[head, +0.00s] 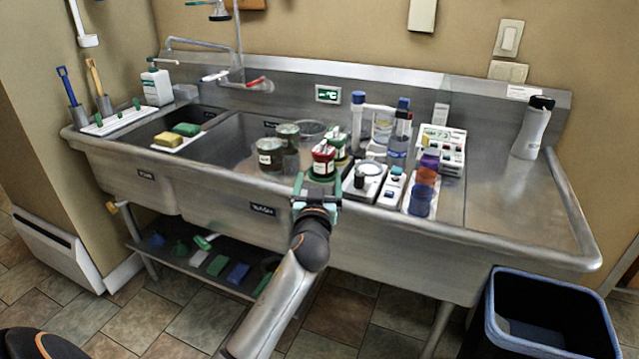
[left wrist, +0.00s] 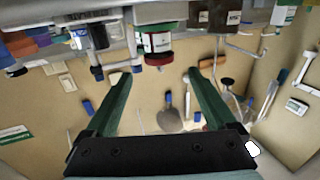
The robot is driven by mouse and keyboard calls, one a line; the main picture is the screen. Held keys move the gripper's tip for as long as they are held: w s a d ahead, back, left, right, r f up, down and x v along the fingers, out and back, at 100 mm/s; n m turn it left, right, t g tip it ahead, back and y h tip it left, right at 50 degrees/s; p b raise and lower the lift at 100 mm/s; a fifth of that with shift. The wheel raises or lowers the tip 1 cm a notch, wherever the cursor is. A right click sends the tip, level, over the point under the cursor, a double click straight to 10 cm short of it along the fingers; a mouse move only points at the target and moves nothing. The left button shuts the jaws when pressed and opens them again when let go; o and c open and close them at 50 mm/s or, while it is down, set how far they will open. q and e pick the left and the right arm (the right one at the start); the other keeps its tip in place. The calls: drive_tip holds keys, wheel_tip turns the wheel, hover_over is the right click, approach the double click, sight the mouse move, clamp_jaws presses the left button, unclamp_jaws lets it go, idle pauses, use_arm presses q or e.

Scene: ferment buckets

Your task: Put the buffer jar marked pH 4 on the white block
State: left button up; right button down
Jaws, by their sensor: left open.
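A jar with a red body and pale label (head: 323,158) stands on a green base near the sink's front edge. A jar with a green top (head: 340,142) stands just behind it. The pH markings are too small to read. The white device with a round plate (head: 368,170) is right of the jars; I cannot tell whether it is the white block. My left gripper (head: 316,190) is open, just in front of the red jar. In the upside-down left wrist view, a jar with red and green parts (left wrist: 157,43) lies beyond the open fingers (left wrist: 158,76), not between them. My right gripper is not in view.
Two grey-lidded jars (head: 270,154) stand left. The right drainboard (head: 510,195) is mostly clear, with a white bottle (head: 531,130) behind.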

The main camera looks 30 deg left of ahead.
use_arm(q)
drive_tip(key=shift+s, duration=0.1)
drive_tip(key=s+d+f+m+g+h, duration=0.1)
drive_tip(key=s+d+f+m+h, duration=0.15)
drive_tip(key=f, duration=0.35)
drive_tip(key=s+d+f+m+h, duration=0.1)
drive_tip(key=s+d+f+h, duration=0.15)
drive_tip(key=f, duration=0.45)
drive_tip(key=s+d+f+m+g+h, duration=0.4)
drive_tip(key=s+d+f, duration=0.8)
drive_tip(key=s+f, duration=0.4)
drive_tip(key=shift+s+d+f+h, duration=0.35)
drive_tip(key=shift+s+h, duration=0.15)
drive_tip(key=shift+s, duration=0.2)
drive_tip(key=shift+o, duration=0.4)
drive_tip(key=s+d+f+g+h, duration=0.1)
drive_tip(key=s+d+f, duration=0.2)
drive_tip(key=s, duration=0.4)
drive_tip(key=shift+s+d+m, duration=0.35)
drive_tip(key=shift+s+d, duration=0.05)
